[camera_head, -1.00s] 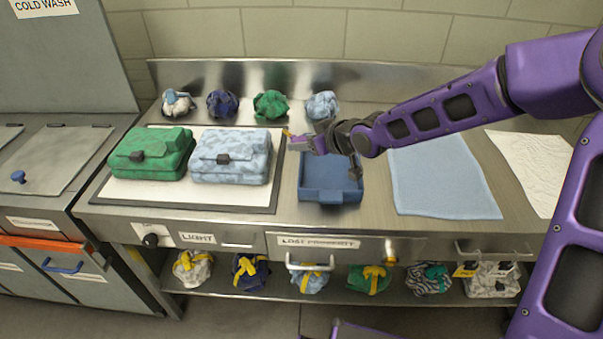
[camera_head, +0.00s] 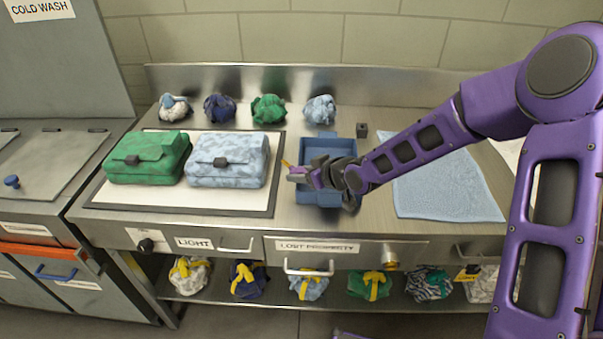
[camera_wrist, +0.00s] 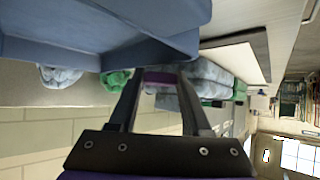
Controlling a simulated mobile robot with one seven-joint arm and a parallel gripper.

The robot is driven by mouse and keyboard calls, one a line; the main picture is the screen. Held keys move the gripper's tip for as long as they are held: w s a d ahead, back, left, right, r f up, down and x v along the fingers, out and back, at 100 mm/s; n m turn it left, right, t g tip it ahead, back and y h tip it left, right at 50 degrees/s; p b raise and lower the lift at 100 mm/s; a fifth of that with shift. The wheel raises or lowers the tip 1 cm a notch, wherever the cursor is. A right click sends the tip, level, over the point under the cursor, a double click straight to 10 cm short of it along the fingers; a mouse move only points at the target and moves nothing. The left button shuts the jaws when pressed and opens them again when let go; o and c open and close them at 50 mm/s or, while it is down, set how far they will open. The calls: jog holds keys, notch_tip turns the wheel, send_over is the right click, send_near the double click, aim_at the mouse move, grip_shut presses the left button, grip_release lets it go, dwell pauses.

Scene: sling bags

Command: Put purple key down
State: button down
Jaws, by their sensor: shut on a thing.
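My gripper (camera_head: 299,175) is at the left edge of the blue tray (camera_head: 325,148) in the head view, seemingly above the worktop. It is shut on a small purple thing, the purple key (camera_wrist: 160,77), which shows between the fingertips in the wrist view. A small yellow-orange bit (camera_head: 287,163) sticks up by the fingertips in the head view. The key's full shape is hidden, and I cannot tell its exact height. The blue tray also fills the upper left of the wrist view (camera_wrist: 90,25); its visible inside looks empty.
A green bag (camera_head: 148,158) and a pale blue camouflage bag (camera_head: 228,160) lie on a white mat to the left. Several cloth bundles line the back. A small dark block (camera_head: 362,130) stands behind the tray. A light blue towel (camera_head: 450,190) lies right.

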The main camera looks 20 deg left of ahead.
jog(key=shift+f+b, duration=0.35)
jog(key=shift+f, duration=0.2)
jog(key=shift+c, duration=1.7)
grip_release()
